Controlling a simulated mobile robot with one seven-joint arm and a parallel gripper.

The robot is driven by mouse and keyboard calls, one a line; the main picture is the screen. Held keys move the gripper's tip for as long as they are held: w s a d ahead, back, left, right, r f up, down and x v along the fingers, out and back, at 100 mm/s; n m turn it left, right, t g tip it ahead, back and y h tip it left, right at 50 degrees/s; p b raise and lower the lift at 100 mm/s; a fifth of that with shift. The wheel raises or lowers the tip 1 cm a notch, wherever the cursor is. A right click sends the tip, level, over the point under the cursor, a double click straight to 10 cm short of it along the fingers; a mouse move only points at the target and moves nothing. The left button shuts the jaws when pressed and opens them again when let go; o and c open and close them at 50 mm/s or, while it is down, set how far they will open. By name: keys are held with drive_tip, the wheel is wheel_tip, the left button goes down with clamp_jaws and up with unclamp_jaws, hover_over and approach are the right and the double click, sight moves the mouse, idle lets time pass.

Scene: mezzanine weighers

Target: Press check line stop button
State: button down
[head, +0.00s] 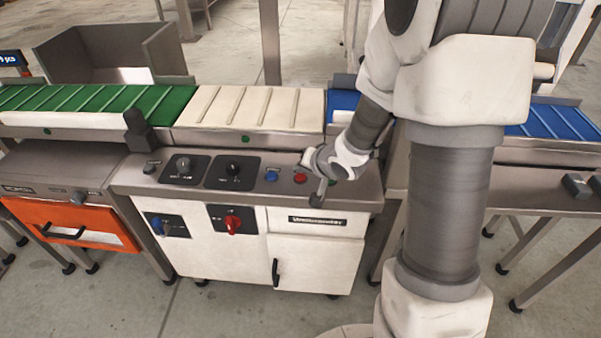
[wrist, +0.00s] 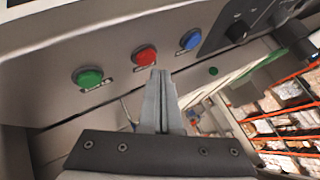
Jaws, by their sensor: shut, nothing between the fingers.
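A red button (head: 300,177) sits on the grey sloped panel of the middle machine, between a blue button (head: 271,175) and a green one. The wrist view shows the red button (wrist: 145,56), the green button (wrist: 88,78) on its left and the blue button (wrist: 190,40) on its right. Their labels are too small to read. My gripper (head: 318,197) is shut and empty over the panel's right part. In the wrist view its fingertips (wrist: 159,73) appear just below and right of the red button. I cannot tell whether they touch anything.
Two black dial plates (head: 233,168) lie left of the buttons. A red rotary switch (head: 233,223) and a blue one (head: 157,226) are on the front. A dark post (head: 138,130) rises behind the panel's left. Conveyor belts (head: 250,108) run behind.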

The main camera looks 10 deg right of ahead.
sight(302, 180)
wheel_tip(302, 180, up, 5)
drive_tip(key=p, duration=0.5)
drive_tip(key=shift+p, duration=0.35)
idle(0.6)
